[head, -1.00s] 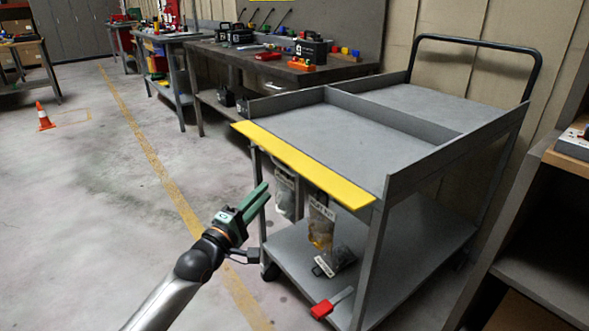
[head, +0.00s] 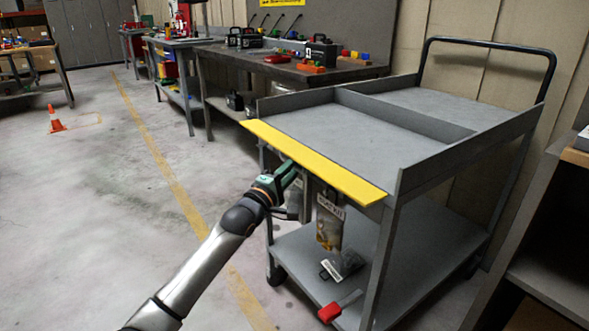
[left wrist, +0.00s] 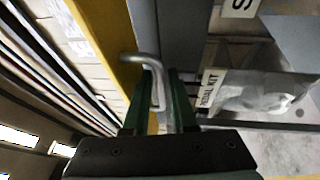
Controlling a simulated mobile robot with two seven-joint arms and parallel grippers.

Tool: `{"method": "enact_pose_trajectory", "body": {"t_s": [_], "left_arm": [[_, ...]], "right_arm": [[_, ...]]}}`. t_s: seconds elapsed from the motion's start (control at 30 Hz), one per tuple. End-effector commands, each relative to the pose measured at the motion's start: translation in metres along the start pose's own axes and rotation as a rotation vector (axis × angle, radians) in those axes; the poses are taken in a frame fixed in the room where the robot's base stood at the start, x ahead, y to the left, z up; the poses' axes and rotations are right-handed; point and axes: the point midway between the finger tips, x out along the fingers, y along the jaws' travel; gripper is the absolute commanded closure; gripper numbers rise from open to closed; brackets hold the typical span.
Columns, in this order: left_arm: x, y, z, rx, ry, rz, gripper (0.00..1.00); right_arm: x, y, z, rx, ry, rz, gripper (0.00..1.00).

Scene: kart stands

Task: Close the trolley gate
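The trolley (head: 404,182) is grey with a black push handle. Its yellow gate (head: 310,162) lies folded outward, roughly flat, along the near edge of the top tray. In the left wrist view the yellow gate (left wrist: 103,30) carries a bent grey metal handle (left wrist: 152,62). My left gripper (head: 291,172) is just beneath the gate in the head view, partly hidden by it. In the left wrist view its green fingers (left wrist: 158,103) stand apart, with the handle reaching between them. I cannot tell whether they touch it. My right gripper is not in view.
Labelled bags, one a kit bag (head: 329,224), hang below the top tray close to my left gripper. A red-ended tool (head: 330,312) lies on the lower shelf (head: 305,262). A shelf unit (head: 556,230) stands close at right.

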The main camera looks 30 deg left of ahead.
Motion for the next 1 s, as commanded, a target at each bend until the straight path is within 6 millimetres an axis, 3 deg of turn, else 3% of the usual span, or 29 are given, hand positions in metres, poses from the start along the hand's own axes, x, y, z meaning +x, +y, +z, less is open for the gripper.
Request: {"method": "enact_pose_trajectory", "body": {"t_s": [0.2, 0.43, 1.0], "left_arm": [[0.0, -0.0001, 0.0001, 0.0, 0.0, -0.001, 0.76], [-0.0002, -0.0002, 0.0002, 0.0, 0.0, 0.0, 1.0], [-0.0003, 0.0005, 0.0005, 0.001, -0.001, -0.003, 1.0]], "right_arm": [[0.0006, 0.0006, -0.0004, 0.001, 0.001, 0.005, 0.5], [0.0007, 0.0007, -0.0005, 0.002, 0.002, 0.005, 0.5], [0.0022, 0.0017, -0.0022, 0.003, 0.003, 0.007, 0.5]]}}
